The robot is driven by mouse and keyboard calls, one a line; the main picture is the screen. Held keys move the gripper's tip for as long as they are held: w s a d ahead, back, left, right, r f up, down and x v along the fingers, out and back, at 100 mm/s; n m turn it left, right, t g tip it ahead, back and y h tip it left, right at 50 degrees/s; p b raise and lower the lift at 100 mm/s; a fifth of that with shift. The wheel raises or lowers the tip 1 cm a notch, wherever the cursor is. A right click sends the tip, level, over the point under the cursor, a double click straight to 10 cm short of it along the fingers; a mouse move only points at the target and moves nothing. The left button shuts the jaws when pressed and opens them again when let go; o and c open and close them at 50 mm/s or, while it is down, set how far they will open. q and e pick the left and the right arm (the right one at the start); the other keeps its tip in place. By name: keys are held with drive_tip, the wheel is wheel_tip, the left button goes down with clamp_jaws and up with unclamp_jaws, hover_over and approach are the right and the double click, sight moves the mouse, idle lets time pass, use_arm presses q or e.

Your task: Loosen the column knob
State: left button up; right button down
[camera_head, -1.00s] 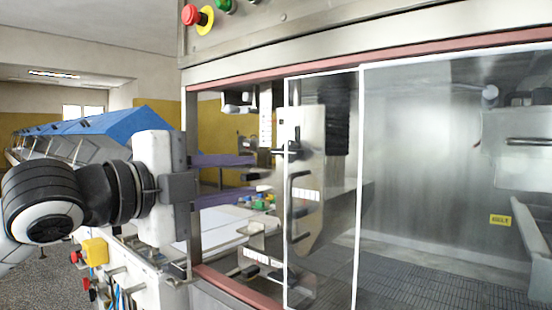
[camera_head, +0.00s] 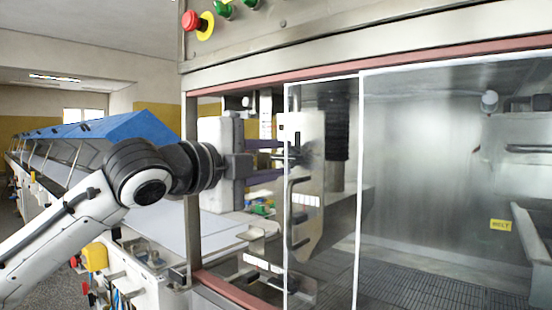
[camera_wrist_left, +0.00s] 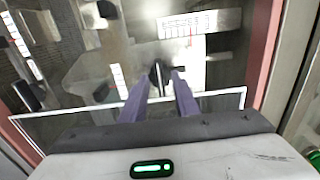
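A small dark knob (camera_wrist_left: 157,74) shows in the left wrist view in front of a bright metal plate. I take it for the column knob; in the head view I cannot pick it out clearly beside the fingers. My left gripper (camera_head: 281,159) reaches through the machine's opening with two purple fingers, one above the other. In the left wrist view the fingers (camera_wrist_left: 162,80) are apart, one on each side of the knob in the picture. I cannot tell whether they touch it. My right gripper is not in view.
A clear white-edged panel (camera_head: 360,200) stands just right of the fingers. A metal plate with a handle (camera_head: 291,210) and a black column (camera_head: 337,130) are behind it. A mesh belt (camera_head: 420,290) lies at lower right.

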use_arm(q)
clamp_jaws()
drive_tip(key=shift+r+n+p, duration=0.2)
drive_tip(key=shift+n+p, duration=0.3)
drive_tip(key=shift+p, duration=0.35)
drive_tip(key=shift+n+p, duration=0.45)
drive_tip(key=shift+n, duration=0.05)
drive_tip(key=shift+f+n, duration=0.1)
drive_tip(key=shift+n, duration=0.2)
drive_tip(key=shift+f, duration=0.1)
unclamp_jaws()
